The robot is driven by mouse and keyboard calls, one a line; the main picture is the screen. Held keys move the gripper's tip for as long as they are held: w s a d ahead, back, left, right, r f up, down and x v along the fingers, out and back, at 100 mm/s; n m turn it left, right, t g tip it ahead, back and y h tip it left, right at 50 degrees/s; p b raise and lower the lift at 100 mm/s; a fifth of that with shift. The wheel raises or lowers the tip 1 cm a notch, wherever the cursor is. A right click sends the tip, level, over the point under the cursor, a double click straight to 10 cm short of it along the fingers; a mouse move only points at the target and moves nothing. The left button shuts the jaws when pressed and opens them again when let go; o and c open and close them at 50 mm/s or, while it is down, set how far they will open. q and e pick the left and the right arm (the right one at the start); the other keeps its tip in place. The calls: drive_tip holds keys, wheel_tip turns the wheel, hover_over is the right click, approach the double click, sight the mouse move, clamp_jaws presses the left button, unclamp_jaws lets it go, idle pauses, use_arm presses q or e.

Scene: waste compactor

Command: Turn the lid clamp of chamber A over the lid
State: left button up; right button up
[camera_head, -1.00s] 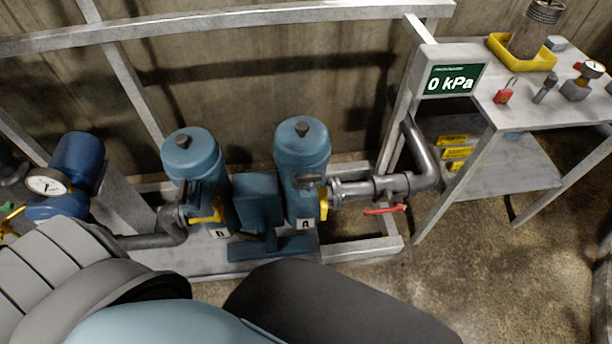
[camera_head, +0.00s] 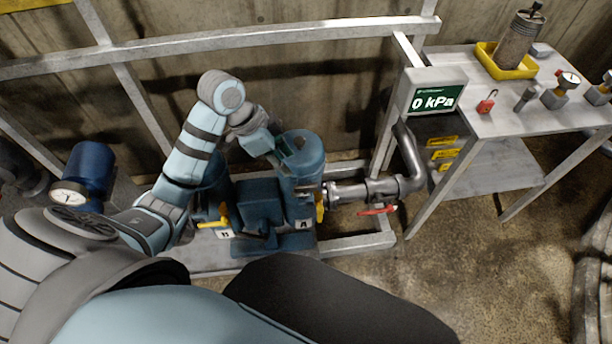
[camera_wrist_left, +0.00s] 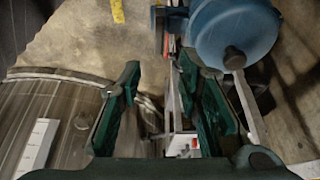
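Chamber A (camera_head: 301,178) is the right one of two blue upright housings, with an "A" tag at its foot. Its blue lid (camera_head: 310,150) is on top and partly covered by my left gripper. A dark lid clamp (camera_head: 309,188) seems to sit low on the chamber's front, below the lid; it is small and hard to make out. My left gripper (camera_head: 286,152) is over the left part of the lid. In the left wrist view its green-padded fingers (camera_wrist_left: 158,72) are apart with nothing held between them. A blue lid with a dark knob (camera_wrist_left: 236,50) lies beyond the right finger. My right gripper is not in view.
The other housing (camera_head: 212,190) stands left, mostly behind my left arm. A pipe with a red-handled valve (camera_head: 376,210) runs right from chamber A. A grey frame rail (camera_head: 250,42) crosses behind. A bench (camera_head: 490,118) and a "0 kPa" display (camera_head: 432,97) stand right.

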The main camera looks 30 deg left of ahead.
sight(305, 186)
use_arm(q)
drive_tip(key=shift+m, duration=0.3)
drive_tip(key=b+x, duration=0.3)
drive_tip(key=x, duration=1)
drive_tip(key=shift+d+f, duration=0.2)
drive_tip(key=shift+f, duration=0.1)
drive_tip(key=shift+c, duration=0.6)
clamp_jaws()
